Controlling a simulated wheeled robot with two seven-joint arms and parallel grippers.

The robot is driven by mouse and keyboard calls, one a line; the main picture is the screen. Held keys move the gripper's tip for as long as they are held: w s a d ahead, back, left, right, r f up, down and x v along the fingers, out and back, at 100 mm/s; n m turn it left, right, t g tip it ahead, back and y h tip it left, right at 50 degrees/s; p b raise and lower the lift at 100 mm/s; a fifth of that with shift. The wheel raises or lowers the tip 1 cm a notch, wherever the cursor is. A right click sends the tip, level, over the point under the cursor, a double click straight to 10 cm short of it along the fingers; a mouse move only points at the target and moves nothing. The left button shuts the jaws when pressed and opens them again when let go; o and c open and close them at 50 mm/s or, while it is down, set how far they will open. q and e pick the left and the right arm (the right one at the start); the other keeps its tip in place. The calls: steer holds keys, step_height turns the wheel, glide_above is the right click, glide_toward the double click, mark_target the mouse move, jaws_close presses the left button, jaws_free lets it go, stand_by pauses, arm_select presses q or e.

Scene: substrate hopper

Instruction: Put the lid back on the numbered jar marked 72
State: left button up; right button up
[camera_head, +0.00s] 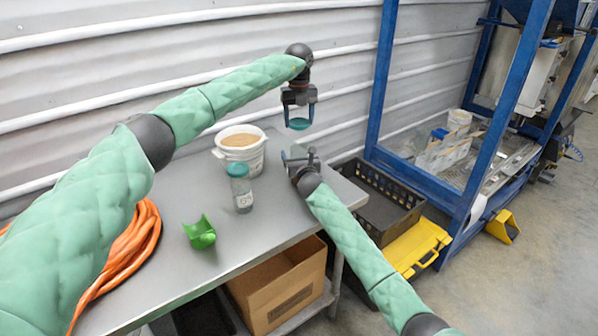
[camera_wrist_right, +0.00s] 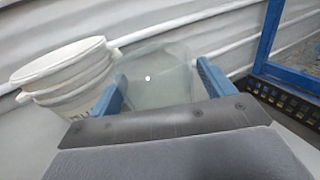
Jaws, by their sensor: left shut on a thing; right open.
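My left gripper (camera_head: 299,98) is shut on a teal lid (camera_head: 299,124) and holds it in the air above the table's far right part. My right gripper (camera_head: 298,155) is open, low at the table's right end, below the lid. In the right wrist view, a translucent pale jar (camera_wrist_right: 158,78) stands between or just beyond the two blue fingers; contact cannot be told, and no number shows on it. Another jar (camera_head: 242,194) with a teal lid on and a white label stands upright on the table, left of my right gripper; its number is too small to read surely.
A white bucket (camera_head: 252,158) of tan grains stands behind the lidded jar; it also shows in the right wrist view (camera_wrist_right: 68,85). A green scoop (camera_head: 200,234) and orange hose (camera_head: 130,250) lie on the metal table (camera_head: 170,282). A black crate (camera_head: 408,196) is at right.

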steer(key=shift+w, duration=0.15)
steer(key=c, duration=1.5)
arm_select(q)
steer(key=shift+f, duration=2.45)
arm_select(e)
steer(key=shift+o, duration=0.2)
arm_select(q)
steer(key=shift+f, duration=0.15)
steer(key=shift+f, duration=0.75)
steer(key=shift+f, duration=0.55)
